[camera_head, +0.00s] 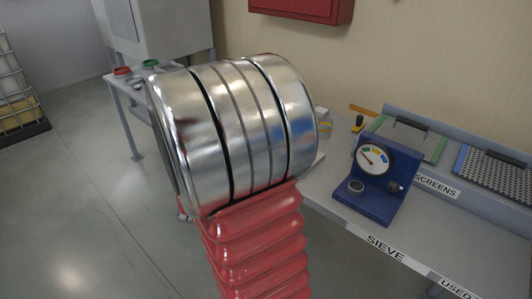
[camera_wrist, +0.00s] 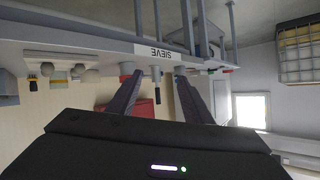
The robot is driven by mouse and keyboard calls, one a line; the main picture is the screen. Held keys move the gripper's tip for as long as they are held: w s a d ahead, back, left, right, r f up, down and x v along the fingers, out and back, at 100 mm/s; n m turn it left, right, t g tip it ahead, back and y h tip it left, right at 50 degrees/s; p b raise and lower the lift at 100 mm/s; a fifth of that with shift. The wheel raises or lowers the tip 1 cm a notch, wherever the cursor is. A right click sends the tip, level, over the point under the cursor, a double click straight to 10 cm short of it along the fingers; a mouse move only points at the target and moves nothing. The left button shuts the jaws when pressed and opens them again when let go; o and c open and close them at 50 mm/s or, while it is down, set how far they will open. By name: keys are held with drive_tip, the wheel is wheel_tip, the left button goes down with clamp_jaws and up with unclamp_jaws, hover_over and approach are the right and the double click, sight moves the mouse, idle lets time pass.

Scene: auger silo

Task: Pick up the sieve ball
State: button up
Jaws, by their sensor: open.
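The gripper does not show in the head view. A large shiny banded cylinder on red bellows hides the left part of the bench there.
A blue stand with a dial gauge (camera_head: 373,160) stands on the bench. Framed screens (camera_head: 410,137) lie in a rack behind it. A side table at left holds a red ring (camera_head: 122,71) and a green ring (camera_head: 150,64). A red box (camera_head: 300,8) hangs on the wall.

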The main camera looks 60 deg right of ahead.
drive_tip(key=s+d+f+m+g+h, duration=0.2)
drive_tip(key=s+d+g+h, duration=0.1)
drive_tip(key=s+d, duration=0.3)
drive_tip(key=s+d+f+m+g+h, duration=0.2)
drive_tip(key=s+d, duration=0.4)
drive_tip(key=s, duration=0.4)
drive_tip(key=g+h, duration=0.1)
drive_tip(key=g, duration=0.1)
drive_tip(key=shift+s+d+f+m+g, duration=0.15)
drive_tip(key=shift+d+f+m+g, duration=0.05)
drive_tip(key=shift+f+m+g, duration=0.1)
drive_tip(key=shift+w+d+f, duration=0.1)
drive_tip(key=shift+d+f, duration=0.15)
drive_tip(key=shift+d, duration=1.15)
drive_tip(key=shift+w+d+f, duration=0.1)
drive_tip(key=shift+d+f, duration=0.1)
drive_tip(key=shift+d, duration=1.25)
drive_tip(key=shift+d+f, duration=0.25)
drive_tip(key=shift+d, duration=1.15)
drive_tip(key=shift+d+f, duration=0.2)
drive_tip(key=shift+d, duration=0.65)
drive_tip(key=shift+d+f, duration=0.15)
drive_tip(key=shift+d, duration=0.7)
drive_tip(key=shift+d+f, duration=0.2)
drive_tip(key=shift+d, duration=0.65)
